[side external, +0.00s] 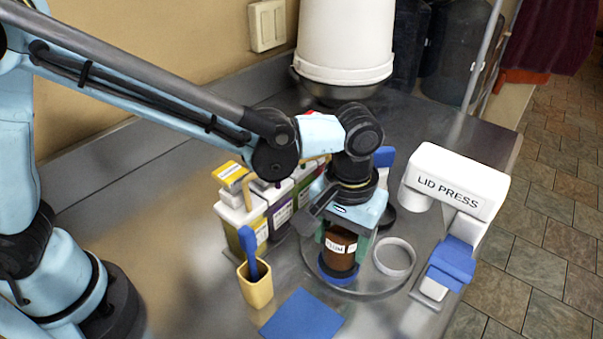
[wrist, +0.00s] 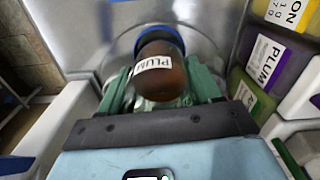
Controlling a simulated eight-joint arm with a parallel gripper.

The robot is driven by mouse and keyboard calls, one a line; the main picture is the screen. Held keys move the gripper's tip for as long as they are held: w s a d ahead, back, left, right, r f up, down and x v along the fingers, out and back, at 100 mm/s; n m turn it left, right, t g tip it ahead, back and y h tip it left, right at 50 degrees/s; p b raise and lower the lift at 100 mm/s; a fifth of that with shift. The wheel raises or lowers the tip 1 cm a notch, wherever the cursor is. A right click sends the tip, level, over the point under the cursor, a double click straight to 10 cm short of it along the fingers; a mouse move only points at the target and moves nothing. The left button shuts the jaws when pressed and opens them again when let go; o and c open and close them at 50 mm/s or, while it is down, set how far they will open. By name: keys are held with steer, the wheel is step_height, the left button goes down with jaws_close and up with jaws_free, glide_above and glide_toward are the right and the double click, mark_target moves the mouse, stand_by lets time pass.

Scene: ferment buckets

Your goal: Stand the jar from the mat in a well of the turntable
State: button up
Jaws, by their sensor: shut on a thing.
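My gripper (side external: 343,236) points down and is shut on a brown jar (side external: 340,256) with a white PLUM label. The jar is upright, its lower end at the blue-ringed well (side external: 322,272) of the round grey turntable (side external: 372,292). I cannot tell whether its base rests on the well floor. In the wrist view the jar (wrist: 165,82) lies between the green fingers (wrist: 160,97), with the blue ring (wrist: 143,37) around its far end. The blue mat (side external: 302,315) is bare. A white-ringed well (side external: 394,257) beside the jar is empty.
A white LID PRESS (side external: 455,190) stands right of the turntable. A yellow cup (side external: 255,287) holding a blue-handled tool and several labelled containers (side external: 240,215) stand to the left. A large white bucket (side external: 345,45) is behind. The counter's front left is clear.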

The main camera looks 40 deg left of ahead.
mark_target(347, 263)
steer(key=shift+d+f, duration=0.15)
steer(key=shift+f, duration=1.6)
stand_by(0.4)
steer(key=shift+s+d+f, duration=0.3)
steer(key=shift+d+f, duration=0.4)
steer(key=shift+f, duration=0.1)
stand_by(0.8)
steer(key=o, duration=1)
steer(key=shift+o, duration=1.2)
steer(key=shift+r, duration=2.7)
steer(key=shift+a+r, duration=0.2)
steer(key=shift+r, duration=1.1)
